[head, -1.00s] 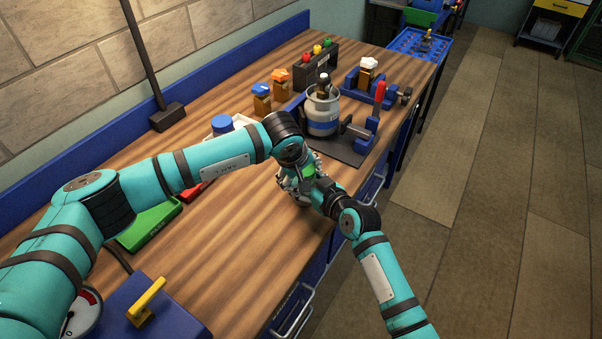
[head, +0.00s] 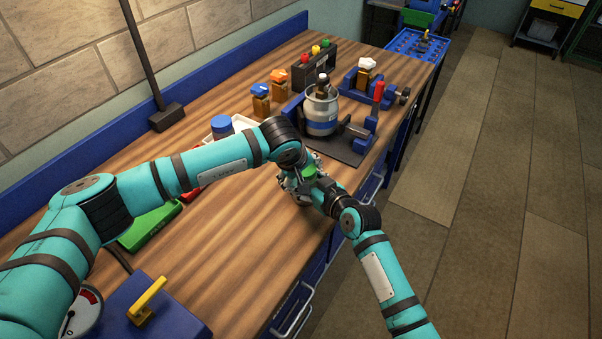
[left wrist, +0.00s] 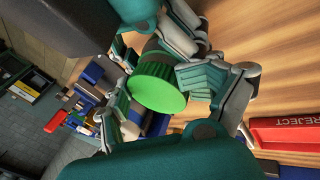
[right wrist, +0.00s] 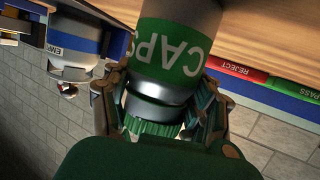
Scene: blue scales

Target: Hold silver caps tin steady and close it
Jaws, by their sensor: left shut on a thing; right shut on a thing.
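The silver caps tin (right wrist: 176,55) has a green CAPS label and shows large in the right wrist view. Its ribbed green lid (left wrist: 158,90) sits at the neck end, with its round face toward the left wrist camera. A silver neck shows between label and lid. My left gripper (left wrist: 162,93) has its pads on both sides of the lid end. My right gripper (right wrist: 157,112) has its fingers around the neck and lid end, its palm hiding part of the lid. Both are shut on the tin. Which fingers touch lid or body, and how tightly the lid sits, I cannot tell.
A vise (head: 355,150) with a grey tin (head: 320,110) stands behind the grippers. Orange-and-blue-capped jars (head: 261,100) and a dark stand with coloured knobs (head: 315,60) are further back. A red REJECT tray (left wrist: 285,131) and green tray (head: 148,226) lie left. The front wood is clear.

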